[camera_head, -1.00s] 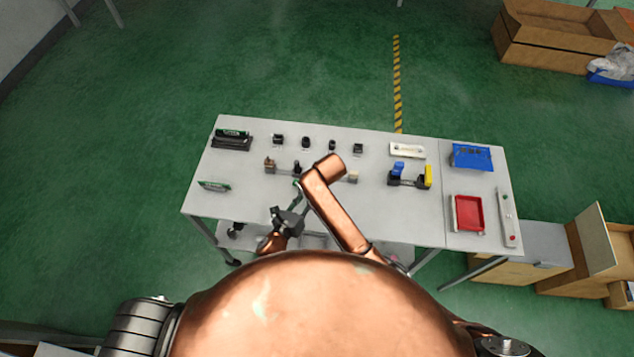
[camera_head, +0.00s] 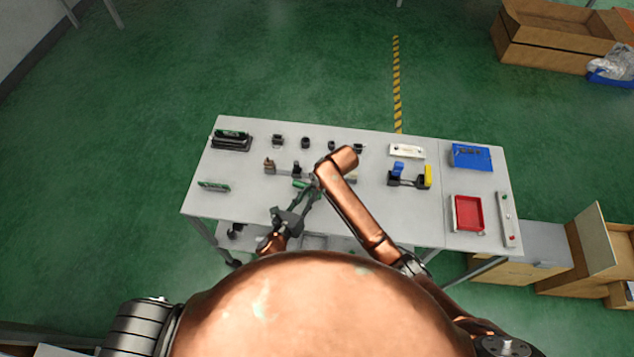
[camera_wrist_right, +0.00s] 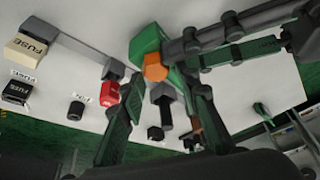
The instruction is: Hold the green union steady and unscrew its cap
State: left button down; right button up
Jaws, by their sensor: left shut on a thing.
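The green union (camera_head: 301,184) is near the front middle of the table in the head view. In the right wrist view, its green body (camera_wrist_right: 150,42) carries an orange hexagonal cap (camera_wrist_right: 155,67) facing my right gripper. My left gripper (camera_head: 311,194) is shut on the union; its dark fingers (camera_wrist_right: 190,46) reach in from the right in the wrist view. My right gripper (camera_wrist_right: 157,80) is open, its two green-padded fingers spread either side of the cap's line. I cannot tell whether they touch it. In the head view the copper right forearm hides this gripper.
Behind stand several small black fixtures (camera_head: 305,142). A blue-and-yellow lever fixture (camera_head: 408,180), red tray (camera_head: 468,213) and blue tray (camera_head: 471,157) are to the right. Fuse-labelled blocks (camera_wrist_right: 26,50) show in the wrist view.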

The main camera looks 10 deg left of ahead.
jog(key=o, duration=0.3)
jog(key=shift+f, duration=0.1)
jog(key=shift+o, duration=0.2)
jog(key=shift+d+r, duration=0.1)
jog(key=shift+r, duration=1.4)
jog(key=shift+s+m+t+h, duration=0.1)
jog(key=shift+m+t+h, duration=0.25)
jog(key=shift+m, duration=0.85)
jog(key=m+h, duration=0.1)
jog(key=m, duration=0.1)
jog(key=shift+m+t, duration=0.35)
jog(key=shift+m, duration=0.05)
jog(key=shift+f, duration=0.1)
jog(key=shift+f, duration=1.45)
